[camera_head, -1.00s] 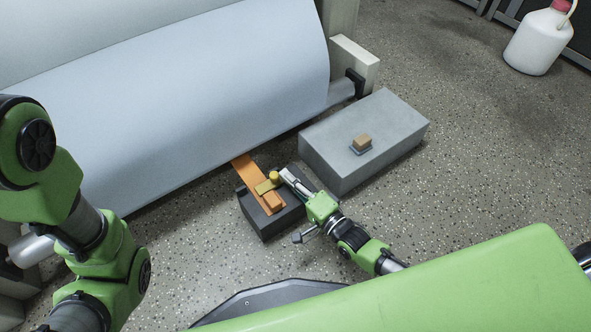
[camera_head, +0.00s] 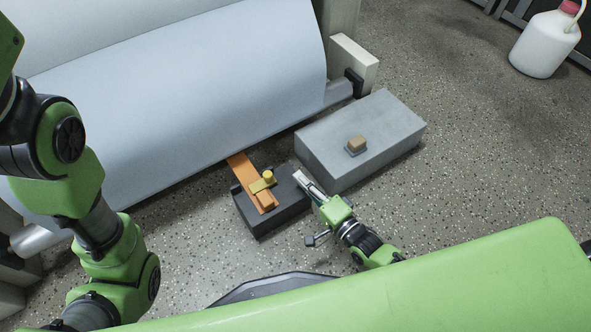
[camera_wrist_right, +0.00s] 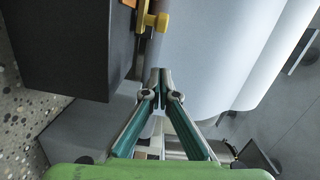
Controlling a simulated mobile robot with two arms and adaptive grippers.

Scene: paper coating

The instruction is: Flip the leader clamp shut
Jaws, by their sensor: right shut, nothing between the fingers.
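The leader clamp is a yellow bar with a round knob (camera_head: 263,184). It lies across the orange leader strip (camera_head: 240,166) on a dark block (camera_head: 285,203), its knob at the right end. The clamp's yellow knob also shows at the top of the right wrist view (camera_wrist_right: 160,20). My right gripper (camera_head: 299,176) is shut and empty, just right of the clamp by the block's right end, apart from the knob. In the right wrist view the closed fingertips (camera_wrist_right: 161,72) point up toward the knob. My left arm shows at the left, but its gripper is out of view.
A big pale paper roll (camera_head: 190,95) stands behind the block. A grey box (camera_head: 385,135) with a small tan piece (camera_head: 356,143) on top stands close to the right of my right gripper. A white jug (camera_head: 543,45) stands far right. Speckled floor is free at right.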

